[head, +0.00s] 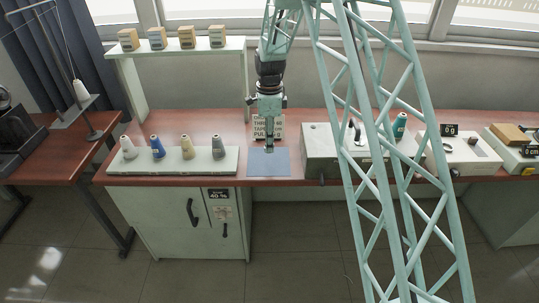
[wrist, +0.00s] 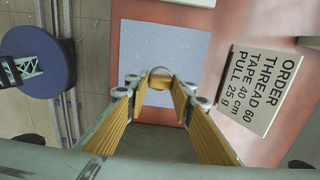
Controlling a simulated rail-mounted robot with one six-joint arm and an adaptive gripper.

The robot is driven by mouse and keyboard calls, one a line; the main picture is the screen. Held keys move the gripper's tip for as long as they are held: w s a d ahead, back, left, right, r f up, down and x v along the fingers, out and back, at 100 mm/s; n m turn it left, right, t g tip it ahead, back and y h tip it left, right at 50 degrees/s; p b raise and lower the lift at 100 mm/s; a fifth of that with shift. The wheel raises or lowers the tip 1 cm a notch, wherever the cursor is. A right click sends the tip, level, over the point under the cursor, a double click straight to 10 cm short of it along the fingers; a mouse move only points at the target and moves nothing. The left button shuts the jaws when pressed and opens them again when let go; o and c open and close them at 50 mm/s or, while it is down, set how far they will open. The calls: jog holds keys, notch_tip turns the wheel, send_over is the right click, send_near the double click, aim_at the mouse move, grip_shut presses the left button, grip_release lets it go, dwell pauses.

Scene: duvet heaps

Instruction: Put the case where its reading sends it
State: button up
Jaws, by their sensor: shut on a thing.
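My gripper (head: 269,143) points down over a blue-grey mat (head: 269,165) on the red-brown bench. The mat (wrist: 165,45) shows beyond the fingertips. A white card (wrist: 262,88) beside the mat reads "ORDER THREAD 60 TAPE 40 cm PULL 25 g"; it stands behind my gripper in the head view (head: 277,127).
A board (head: 115,166) with several thread cones lies left of the mat. A raised shelf (head: 185,50) with several small boxes stands behind it. A grey box (head: 318,150) stands right, partly behind my lattice frame. Devices with black displays (head: 449,130) stand farther right.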

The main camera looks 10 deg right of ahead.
jog(key=shift+f, duration=0.8)
jog(key=shift+f+b, duration=0.45)
jog(key=shift+f, duration=1.45)
jog(key=shift+f, duration=0.1)
jog(key=o, duration=0.9)
notch_tip(320, 180, up, 11)
jog(key=shift+r+p, duration=0.1)
jog(key=shift+p, duration=0.85)
jog(key=shift+r, duration=0.55)
